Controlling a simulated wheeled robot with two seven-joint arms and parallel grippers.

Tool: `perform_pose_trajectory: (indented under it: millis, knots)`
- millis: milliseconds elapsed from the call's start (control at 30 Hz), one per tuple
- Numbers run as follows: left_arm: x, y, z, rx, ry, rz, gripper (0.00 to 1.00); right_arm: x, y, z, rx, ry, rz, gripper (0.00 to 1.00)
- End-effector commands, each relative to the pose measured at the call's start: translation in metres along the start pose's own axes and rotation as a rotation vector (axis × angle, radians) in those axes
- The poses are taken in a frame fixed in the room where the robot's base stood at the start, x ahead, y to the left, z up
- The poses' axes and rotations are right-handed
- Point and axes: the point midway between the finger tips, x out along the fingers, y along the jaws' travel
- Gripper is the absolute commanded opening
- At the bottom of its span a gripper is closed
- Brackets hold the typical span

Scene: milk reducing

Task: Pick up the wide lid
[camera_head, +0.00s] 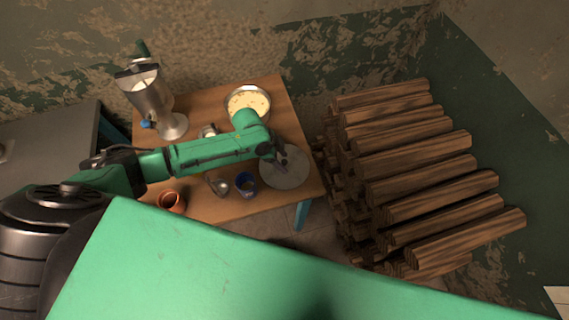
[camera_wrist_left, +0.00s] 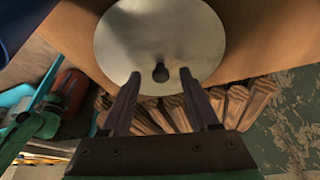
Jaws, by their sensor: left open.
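The wide lid (camera_head: 290,176) is a round, flat grey metal disc lying at the right front of the wooden table. In the left wrist view the lid (camera_wrist_left: 135,40) fills the upper middle, and its dark knob (camera_wrist_left: 160,73) stands up near the fingers. My left gripper (camera_head: 281,157) is over the lid. In the left wrist view the gripper's two fingers (camera_wrist_left: 159,75) are spread apart, with the knob showing between their tips and nothing held. I cannot tell how far the tips are above the lid. My right gripper is not in view.
A pot with pale contents (camera_head: 249,98) stands behind the arm. A blue cup (camera_head: 246,184), a ladle-like metal item (camera_head: 219,184) and a brown clay pot (camera_head: 171,201) are left of the lid. A metal separator (camera_head: 150,95) stands back left. Stacked logs (camera_head: 420,170) crowd the right.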

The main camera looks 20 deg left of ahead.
Motion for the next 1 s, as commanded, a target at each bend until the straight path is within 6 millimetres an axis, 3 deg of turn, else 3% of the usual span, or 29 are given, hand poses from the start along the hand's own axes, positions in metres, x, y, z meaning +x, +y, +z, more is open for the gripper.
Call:
perform_pose_trajectory:
  millis: [100,133,267,300,733,867,1000]
  knots:
    - [0.0,0.0,0.0,0.0,0.0,-0.001,0.61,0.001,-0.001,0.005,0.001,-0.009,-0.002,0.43]
    - [0.0,0.0,0.0,0.0,0.0,0.0,0.54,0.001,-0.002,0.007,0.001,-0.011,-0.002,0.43]
    - [0.0,0.0,0.0,0.0,0.0,0.0,0.04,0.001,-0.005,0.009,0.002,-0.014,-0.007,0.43]
    - [0.0,0.0,0.0,0.0,0.0,0.0,0.0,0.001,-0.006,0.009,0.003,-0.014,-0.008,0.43]
    - [-0.01,-0.001,-0.004,0.001,0.003,-0.001,0.0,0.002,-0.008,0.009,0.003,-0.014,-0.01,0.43]
    - [-0.034,-0.002,-0.014,0.003,0.003,-0.004,0.0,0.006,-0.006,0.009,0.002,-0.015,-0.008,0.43]
    - [-0.082,-0.002,-0.034,0.006,0.004,-0.008,0.0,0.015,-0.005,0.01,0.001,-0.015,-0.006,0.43]
